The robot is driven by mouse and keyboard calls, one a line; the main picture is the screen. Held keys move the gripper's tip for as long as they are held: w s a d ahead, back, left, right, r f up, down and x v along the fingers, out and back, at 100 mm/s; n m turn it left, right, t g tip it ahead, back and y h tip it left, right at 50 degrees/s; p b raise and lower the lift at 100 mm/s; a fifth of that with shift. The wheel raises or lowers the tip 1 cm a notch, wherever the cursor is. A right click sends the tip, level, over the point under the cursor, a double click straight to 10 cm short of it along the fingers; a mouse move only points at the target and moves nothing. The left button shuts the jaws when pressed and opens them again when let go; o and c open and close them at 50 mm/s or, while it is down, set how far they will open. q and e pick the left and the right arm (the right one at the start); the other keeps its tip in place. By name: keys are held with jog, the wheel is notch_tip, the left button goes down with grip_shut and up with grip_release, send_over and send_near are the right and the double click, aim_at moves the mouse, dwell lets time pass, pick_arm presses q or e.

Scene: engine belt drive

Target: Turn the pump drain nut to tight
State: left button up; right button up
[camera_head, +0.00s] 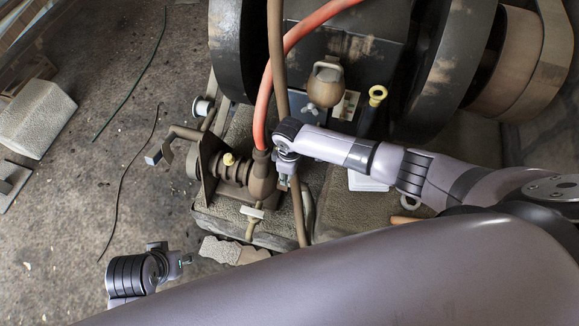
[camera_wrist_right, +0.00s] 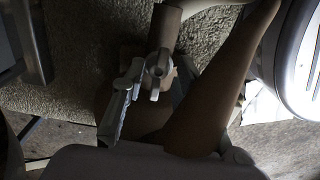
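The brown pump (camera_head: 232,170) stands on a rough block left of the big black wheels, with a red hose running into its right end. My right gripper (camera_head: 284,172) is at that end of the pump. In the right wrist view a small grey winged nut (camera_wrist_right: 157,72) sits on a pipe end between the two fingers of my right gripper (camera_wrist_right: 158,88). The fingers look apart, one on each side of the nut; contact is not clear. In the head view my gripper seems to hide this nut. My left gripper (camera_head: 184,261) is low at the left, away from the pump; its fingers are too small to judge.
The red hose (camera_head: 265,95) and a brown pipe (camera_head: 278,50) pass close to my right gripper. A pale T-shaped fitting (camera_head: 252,212) is just below the pump. A pale block (camera_head: 36,118) lies at far left. The floor left of the pump is mostly clear, with thin cables.

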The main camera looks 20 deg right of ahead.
notch_tip(320, 180, up, 11)
jog(key=shift+r, duration=0.2)
dwell(0.8)
